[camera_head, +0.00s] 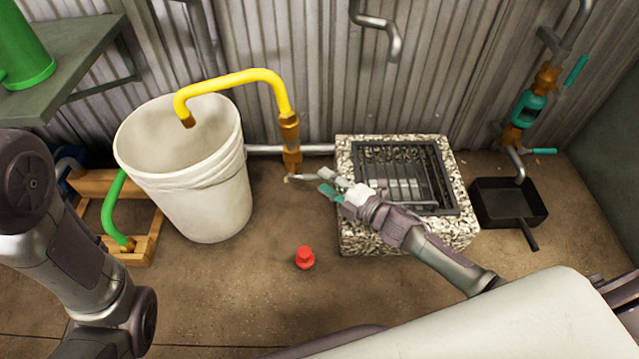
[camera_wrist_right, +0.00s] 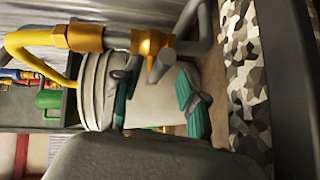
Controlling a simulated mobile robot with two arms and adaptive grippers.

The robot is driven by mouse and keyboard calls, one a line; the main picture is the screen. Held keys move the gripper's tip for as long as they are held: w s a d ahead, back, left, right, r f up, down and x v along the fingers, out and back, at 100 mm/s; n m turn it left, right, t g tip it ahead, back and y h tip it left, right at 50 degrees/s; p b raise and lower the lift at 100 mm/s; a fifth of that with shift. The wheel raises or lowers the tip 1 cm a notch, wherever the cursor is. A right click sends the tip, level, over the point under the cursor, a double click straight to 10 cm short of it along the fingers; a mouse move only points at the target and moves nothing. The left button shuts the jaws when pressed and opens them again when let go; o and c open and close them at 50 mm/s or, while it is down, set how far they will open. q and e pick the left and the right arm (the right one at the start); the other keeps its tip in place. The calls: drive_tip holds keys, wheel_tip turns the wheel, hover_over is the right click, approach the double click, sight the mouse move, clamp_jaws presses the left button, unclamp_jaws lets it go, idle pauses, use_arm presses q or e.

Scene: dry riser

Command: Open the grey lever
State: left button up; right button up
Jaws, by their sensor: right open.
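A grey lever (camera_head: 301,178) sticks out from the brass valve (camera_head: 291,160) at the lower end of a yellow pipe (camera_head: 240,77). In the right wrist view the lever (camera_wrist_right: 160,66) is a short grey bar below the brass valve (camera_wrist_right: 152,44). My right gripper (camera_head: 327,183) is just right of the lever. Its teal-padded fingers are open in the right wrist view (camera_wrist_right: 158,92), and the lever's end lies at or near the gap between them. I cannot tell whether they touch it. My left arm is at the left; its gripper is out of view.
A white bucket (camera_head: 195,195) stands left of the valve under the yellow spout. A stone-framed grated drain (camera_head: 350,235) lies under my right arm. A red cap-like object (camera_head: 304,258) is on the floor. A black pan (camera_head: 507,202) sits at right.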

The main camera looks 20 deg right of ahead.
sight(320, 178)
drive_tip(key=shift+b+x, duration=0.5)
drive_tip(key=shift+x, duration=1)
clamp_jaws()
